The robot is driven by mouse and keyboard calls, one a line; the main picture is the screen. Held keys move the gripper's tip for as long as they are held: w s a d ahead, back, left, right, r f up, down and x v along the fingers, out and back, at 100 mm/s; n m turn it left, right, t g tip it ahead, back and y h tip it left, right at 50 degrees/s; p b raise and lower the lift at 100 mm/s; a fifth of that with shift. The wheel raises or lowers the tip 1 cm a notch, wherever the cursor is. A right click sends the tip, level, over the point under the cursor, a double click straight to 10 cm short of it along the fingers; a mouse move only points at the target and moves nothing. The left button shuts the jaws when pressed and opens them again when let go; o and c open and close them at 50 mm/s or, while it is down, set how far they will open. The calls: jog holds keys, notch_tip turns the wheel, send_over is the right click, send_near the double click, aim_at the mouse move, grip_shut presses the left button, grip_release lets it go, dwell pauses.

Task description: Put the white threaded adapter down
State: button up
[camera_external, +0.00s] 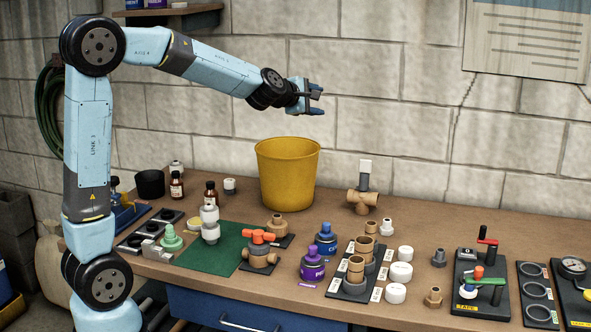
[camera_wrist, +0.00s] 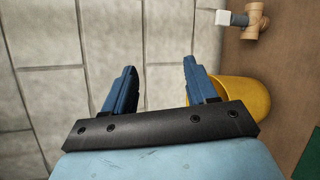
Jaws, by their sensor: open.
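My gripper (camera_external: 314,97) is open and raised above the yellow bucket (camera_external: 287,172), near the block wall. In the wrist view its two blue fingers (camera_wrist: 158,84) stand wide apart with nothing between them. The bucket (camera_wrist: 248,100) shows there behind and right of the right finger. I cannot pick out the white threaded adapter for certain. Several white round fittings (camera_external: 401,272) stand on the bench at the right of the middle, apart from my gripper. The bucket's inside is mostly hidden.
A brown tee with a grey pipe and white block (camera_external: 362,200) stands right of the bucket. A green mat (camera_external: 218,248) holds a white fitting. Purple (camera_external: 312,262) and blue cans (camera_external: 326,238), black trays and valves crowd the bench (camera_external: 450,225) front. Bench near the back right is clear.

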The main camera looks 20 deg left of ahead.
jog(key=s+a+f+m+g+y, duration=0.1)
jog(key=s+a+m+g, duration=0.3)
jog(key=s+a+m, duration=1)
jog(key=s+a+f+m+g+y, duration=0.1)
jog(key=s+a+f, duration=0.3)
jog(key=s+a, duration=0.5)
jog(key=s+a+f+m+g+y, duration=0.2)
jog(key=s+a+f+y, duration=0.1)
jog(key=s+a, duration=0.7)
jog(key=s+f, duration=0.1)
jog(key=s, duration=0.1)
jog(key=shift+s+a+f+g+y, duration=0.15)
jog(key=shift+s+f+g+y, duration=0.15)
jog(key=shift+s, duration=0.05)
